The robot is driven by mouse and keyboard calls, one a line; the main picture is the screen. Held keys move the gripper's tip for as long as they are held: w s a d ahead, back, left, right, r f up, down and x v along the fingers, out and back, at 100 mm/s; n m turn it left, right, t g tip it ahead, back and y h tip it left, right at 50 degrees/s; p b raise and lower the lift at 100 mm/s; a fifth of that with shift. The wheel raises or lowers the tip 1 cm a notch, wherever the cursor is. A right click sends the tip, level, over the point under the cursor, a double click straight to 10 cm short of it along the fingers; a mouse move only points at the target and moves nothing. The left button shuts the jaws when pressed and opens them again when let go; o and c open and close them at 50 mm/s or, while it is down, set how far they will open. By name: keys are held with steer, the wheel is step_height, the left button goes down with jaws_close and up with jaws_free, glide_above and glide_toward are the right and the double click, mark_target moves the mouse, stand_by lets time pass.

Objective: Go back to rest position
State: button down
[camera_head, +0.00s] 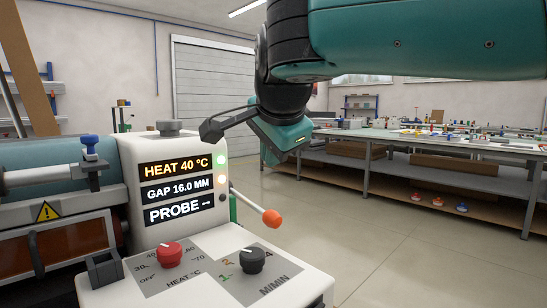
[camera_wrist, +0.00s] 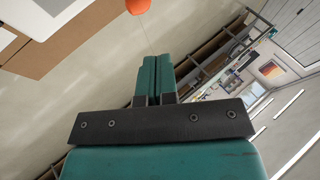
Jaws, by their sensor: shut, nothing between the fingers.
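My gripper (camera_wrist: 155,62) shows in the wrist view with its two teal fingers pressed together and nothing between them. In the head view my gripper (camera_head: 270,154) hangs in the air below my teal arm, to the right of the machine's display panel. It touches nothing that I can see. The fingers are small and partly hidden there.
The machine (camera_head: 148,156) at left shows HEAT 40 °C, GAP 16.0 MM and PROBE. It has a red knob (camera_head: 168,254), a black knob (camera_head: 251,260) and an orange-tipped lever (camera_head: 271,217). A long workbench (camera_head: 470,150) stands at right. The floor between is clear.

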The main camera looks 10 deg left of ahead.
steer(key=s+d+f+n+g, duration=0.25)
steer(key=d+f+n, duration=0.3)
steer(key=d, duration=0.35)
steer(key=s+d+f+n+g+y, duration=0.15)
steer(key=s+d+f+n, duration=0.25)
steer(key=s, duration=0.4)
steer(key=s+d+f+n+g, duration=0.25)
steer(key=s+d+f, duration=0.2)
steer(key=s, duration=0.25)
steer(key=s+d+f+n+g+y, duration=0.1)
steer(key=s+d+f+n, duration=0.3)
steer(key=s, duration=0.4)
step_height(320, 180, up, 15)
steer(key=p, duration=1.6)
steer(key=shift+a, duration=0.4)
